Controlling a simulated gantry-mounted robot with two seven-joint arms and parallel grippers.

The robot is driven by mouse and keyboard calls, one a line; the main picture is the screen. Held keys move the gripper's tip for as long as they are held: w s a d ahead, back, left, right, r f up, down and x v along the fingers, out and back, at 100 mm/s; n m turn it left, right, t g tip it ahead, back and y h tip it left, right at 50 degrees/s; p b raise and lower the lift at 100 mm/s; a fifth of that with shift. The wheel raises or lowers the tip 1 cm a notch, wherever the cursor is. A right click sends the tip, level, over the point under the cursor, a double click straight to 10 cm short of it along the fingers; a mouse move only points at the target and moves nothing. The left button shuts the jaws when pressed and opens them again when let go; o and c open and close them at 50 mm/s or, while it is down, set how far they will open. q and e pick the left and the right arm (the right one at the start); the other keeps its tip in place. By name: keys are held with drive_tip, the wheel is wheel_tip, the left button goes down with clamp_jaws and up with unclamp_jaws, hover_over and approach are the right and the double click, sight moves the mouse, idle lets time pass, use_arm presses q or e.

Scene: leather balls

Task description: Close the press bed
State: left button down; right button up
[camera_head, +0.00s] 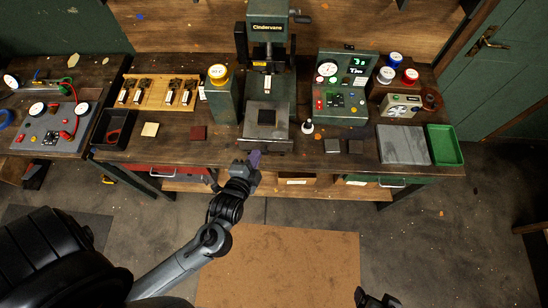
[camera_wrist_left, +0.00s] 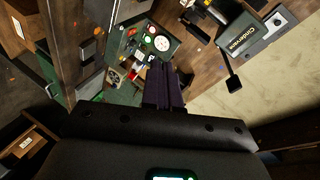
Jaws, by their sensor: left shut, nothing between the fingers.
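The green press (camera_head: 268,35), labelled Cindervans, stands at the back middle of the bench. Its grey press bed (camera_head: 254,131) sticks out forward from under the press head, with a dark square piece (camera_head: 267,117) lying on it. My left gripper (camera_head: 254,157) is shut and empty, its purple fingertips just in front of the bed's front edge. I cannot tell whether they touch it. In the left wrist view the shut fingers (camera_wrist_left: 163,88) show in the middle and the press head (camera_wrist_left: 245,42) at upper right. My right gripper (camera_head: 375,299) is partly visible at the bottom edge.
A green control box (camera_head: 342,100) stands right of the press, with a small white-and-black knobbed object (camera_head: 308,127) between them. A grey slab (camera_head: 403,145) and green tray (camera_head: 444,145) lie at right.

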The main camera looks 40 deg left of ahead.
use_arm(q)
wheel_tip(320, 180, down, 12)
drive_tip(key=m+t+y+b, duration=0.2)
drive_tip(key=y+b, duration=0.3)
drive_tip(key=b, duration=1.4)
approach(274, 147)
drive_tip(key=shift+n+y, duration=0.3)
drive_tip(key=shift+n, duration=0.1)
drive_tip(key=x, duration=0.5)
drive_tip(key=shift+w+d+r+b, duration=0.1)
drive_tip(key=shift+w+d+b, duration=0.15)
drive_tip(key=shift+b, duration=0.15)
drive_tip(key=shift+x, duration=0.85)
use_arm(e)
wheel_tip(274, 147, down, 23)
drive_tip(key=shift+a+r, duration=0.15)
drive_tip(key=shift+r, duration=0.05)
use_arm(q)
drive_tip(key=shift+a, duration=0.1)
